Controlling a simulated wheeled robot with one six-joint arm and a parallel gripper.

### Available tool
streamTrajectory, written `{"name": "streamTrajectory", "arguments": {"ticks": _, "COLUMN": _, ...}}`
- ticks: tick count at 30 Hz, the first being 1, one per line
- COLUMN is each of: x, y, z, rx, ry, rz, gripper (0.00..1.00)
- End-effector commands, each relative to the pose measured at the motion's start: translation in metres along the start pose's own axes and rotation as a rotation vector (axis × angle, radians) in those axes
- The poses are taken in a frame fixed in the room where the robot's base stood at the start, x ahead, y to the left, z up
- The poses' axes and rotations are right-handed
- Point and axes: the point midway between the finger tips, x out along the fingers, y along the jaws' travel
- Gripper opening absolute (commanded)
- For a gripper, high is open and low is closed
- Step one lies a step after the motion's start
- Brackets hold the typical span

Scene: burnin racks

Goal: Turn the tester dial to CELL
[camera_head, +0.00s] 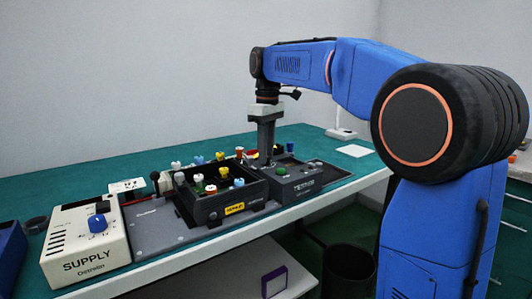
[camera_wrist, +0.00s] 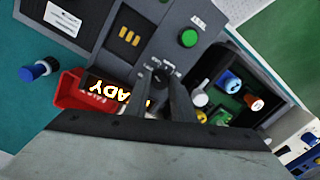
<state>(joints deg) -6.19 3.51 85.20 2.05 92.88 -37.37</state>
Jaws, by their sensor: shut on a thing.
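The tester (camera_head: 300,186) is a dark grey box with a green button, on the green bench right of the open component tray. My gripper (camera_head: 266,160) points straight down over its left part. In the wrist view, the small dark dial (camera_wrist: 159,77) on the tester's face (camera_wrist: 150,50) sits between the fingertips of my gripper (camera_wrist: 155,74). The fingers are shut on the dial and partly hide it. Small white lettering shows around it, too blurred to read. The dial's setting cannot be told. A green button (camera_wrist: 189,38) is beside it.
The tray (camera_head: 232,203) with several coloured parts stands close left of the tester. A lit display (camera_wrist: 108,90) partly reads "ADY", next to a red bin (camera_wrist: 68,98). A cream supply box (camera_head: 85,244) with a blue knob stands front left. Bare bench lies behind.

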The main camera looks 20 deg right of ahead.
Motion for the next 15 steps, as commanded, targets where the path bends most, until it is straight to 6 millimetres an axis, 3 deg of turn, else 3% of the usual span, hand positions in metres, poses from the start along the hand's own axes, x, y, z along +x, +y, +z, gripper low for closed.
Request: {"name": "streamTrajectory", "arguments": {"ticks": 15, "x": -0.0005, "y": 0.0005, "z": -0.0004, "rx": -0.217, "ry": -0.009, "rz": 0.001, "gripper": 0.00}}
